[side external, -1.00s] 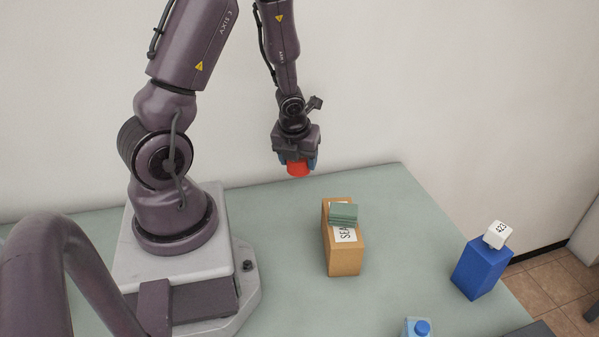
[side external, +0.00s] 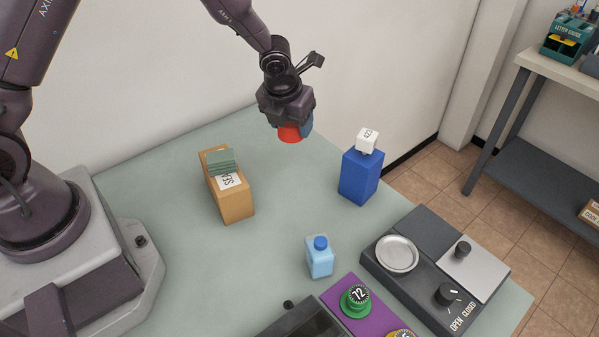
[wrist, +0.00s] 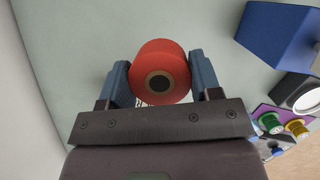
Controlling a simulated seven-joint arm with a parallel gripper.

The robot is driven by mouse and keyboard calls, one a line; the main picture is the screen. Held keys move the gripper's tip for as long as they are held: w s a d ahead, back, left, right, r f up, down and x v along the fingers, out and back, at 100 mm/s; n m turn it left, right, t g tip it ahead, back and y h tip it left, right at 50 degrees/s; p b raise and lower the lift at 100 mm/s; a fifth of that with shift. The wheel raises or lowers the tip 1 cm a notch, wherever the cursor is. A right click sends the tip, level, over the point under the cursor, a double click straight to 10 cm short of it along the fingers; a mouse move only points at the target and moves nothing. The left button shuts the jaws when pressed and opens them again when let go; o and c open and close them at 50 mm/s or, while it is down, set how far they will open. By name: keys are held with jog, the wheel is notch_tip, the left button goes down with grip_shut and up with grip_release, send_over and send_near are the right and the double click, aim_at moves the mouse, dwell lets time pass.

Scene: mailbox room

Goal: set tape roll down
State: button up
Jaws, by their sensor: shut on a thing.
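The red tape roll (side external: 289,133) is in my gripper (side external: 290,128), held above the table in the side view. In the wrist view the tape roll (wrist: 160,66) sits between the two blue fingers of my gripper (wrist: 160,84), its brown core and dark centre hole facing the camera. The fingers are shut on its sides. The green-grey table (side external: 190,270) lies below, with a visible gap under the roll in the side view.
A cardboard box (side external: 234,202) with green pads on top stands left of my gripper. A blue bottle (side external: 320,262) and a dark panel (side external: 420,290) are nearer the camera. Table between box and block is clear.

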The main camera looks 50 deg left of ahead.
aim_at(299, 140)
jog(key=shift+w+d+f, duration=0.2)
jog(key=shift+d+f, duration=0.05)
jog(key=shift+d, duration=0.25)
jog(key=shift+w+d+f, duration=0.15)
jog(key=shift+d+f, duration=0.05)
jog(key=shift+d, duration=0.25)
notch_tip(299, 140, down, 4)
jog(key=shift+f, duration=2.5)
jog(key=shift+f, duration=0.1)
jog(key=o, duration=0.9)
